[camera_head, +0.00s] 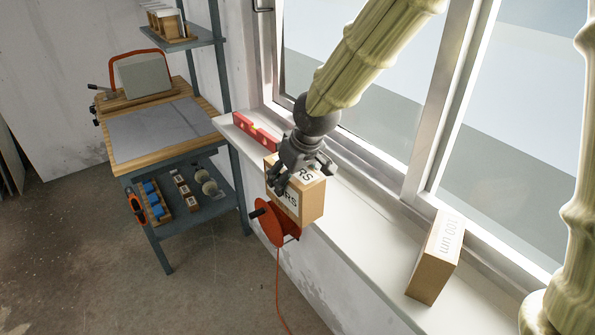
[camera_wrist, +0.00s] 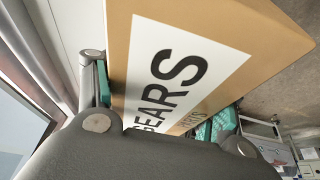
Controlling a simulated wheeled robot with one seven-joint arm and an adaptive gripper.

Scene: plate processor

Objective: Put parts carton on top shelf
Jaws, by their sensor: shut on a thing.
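The parts carton (camera_head: 313,203) is a tan box with a white label; the wrist view shows the carton (camera_wrist: 225,25) up close with "GEARS" on the label. My gripper (camera_head: 300,182) is shut on the carton from above, by its green-padded fingers in the wrist view (camera_wrist: 160,110).
A red level (camera_head: 255,130) and a tan "100 um" box (camera_head: 435,262) are on the white sill (camera_head: 375,235). The red-orange reel (camera_head: 270,224) trails a cord. The workbench (camera_head: 155,130) bears a red-handled device (camera_head: 143,75). Open floor lies between bench and sill.

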